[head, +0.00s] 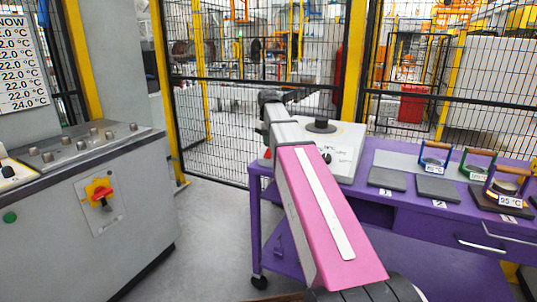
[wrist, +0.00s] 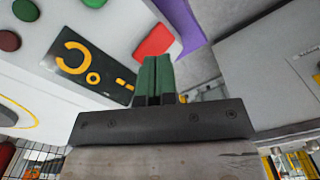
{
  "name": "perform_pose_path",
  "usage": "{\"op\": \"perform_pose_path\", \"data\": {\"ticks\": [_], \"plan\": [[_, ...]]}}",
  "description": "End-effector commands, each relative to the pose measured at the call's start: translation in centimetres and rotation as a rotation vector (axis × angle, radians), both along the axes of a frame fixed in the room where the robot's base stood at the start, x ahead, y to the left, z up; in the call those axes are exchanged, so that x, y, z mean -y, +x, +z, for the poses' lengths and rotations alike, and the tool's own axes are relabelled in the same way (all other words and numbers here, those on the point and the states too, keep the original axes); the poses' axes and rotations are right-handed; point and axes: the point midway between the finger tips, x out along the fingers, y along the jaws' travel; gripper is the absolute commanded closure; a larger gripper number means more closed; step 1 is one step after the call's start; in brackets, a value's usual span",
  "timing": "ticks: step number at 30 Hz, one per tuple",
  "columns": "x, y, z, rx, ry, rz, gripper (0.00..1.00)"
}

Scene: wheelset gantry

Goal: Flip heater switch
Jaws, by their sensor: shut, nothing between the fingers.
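The heater appears to be the white box (head: 345,145) with a round black plate on top, at the left end of the purple table in the head view. In the wrist view a white panel (wrist: 50,95) carries a black plate with yellow marks (wrist: 90,70). A red switch-like part (wrist: 155,42) sits at this panel's edge; whether it is the heater switch I cannot tell for sure. My gripper (wrist: 157,62) is shut and empty, its green fingertips just below the red part in the picture; contact is unclear. In the head view my arm largely hides it.
The purple table (head: 370,205) holds grey pads (head: 436,188) and several handled tools with temperature labels (head: 505,190). A grey control cabinet (head: 60,220) with a red-and-yellow rotary switch (head: 98,192) stands left. Clear floor lies between; mesh fencing (head: 250,110) stands behind.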

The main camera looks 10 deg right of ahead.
Motion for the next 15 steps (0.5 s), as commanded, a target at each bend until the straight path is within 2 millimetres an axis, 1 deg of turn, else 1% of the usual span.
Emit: {"op": "perform_pose_path", "data": {"ticks": [15], "plan": [[0.00,0.00,-0.69,0.000,0.000,0.000,1.00]]}}
